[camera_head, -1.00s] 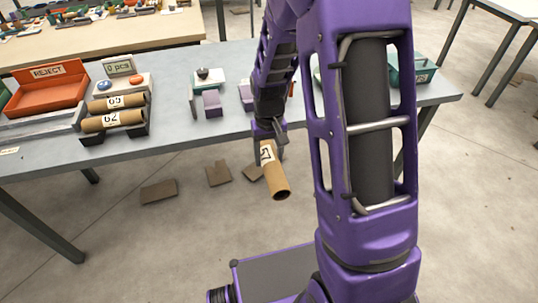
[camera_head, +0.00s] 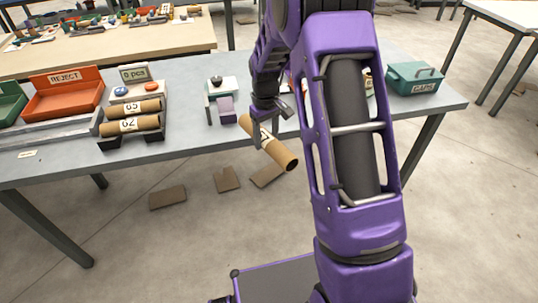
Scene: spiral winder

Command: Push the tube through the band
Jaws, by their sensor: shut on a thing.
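My gripper (camera_head: 262,128) is shut on a brown cardboard tube (camera_head: 276,150) with a white label. The label is partly hidden by my gripper. The tube is held tilted at the table's front edge, its open lower right end pointing toward the camera. Two more tubes lie on a dark rack, one marked 65 (camera_head: 135,109) and one marked 62 (camera_head: 130,125). A purple block (camera_head: 224,110) stands on the table left of my gripper. I cannot make out a band; my arm hides part of the table.
The grey table (camera_head: 185,95) carries an orange REJECT tray (camera_head: 64,92), a "0 pcs" sign (camera_head: 133,73) with buttons, and a teal CAPS box (camera_head: 413,80). Flat brown pieces (camera_head: 168,197) lie on the floor. My arm covers the table's right middle.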

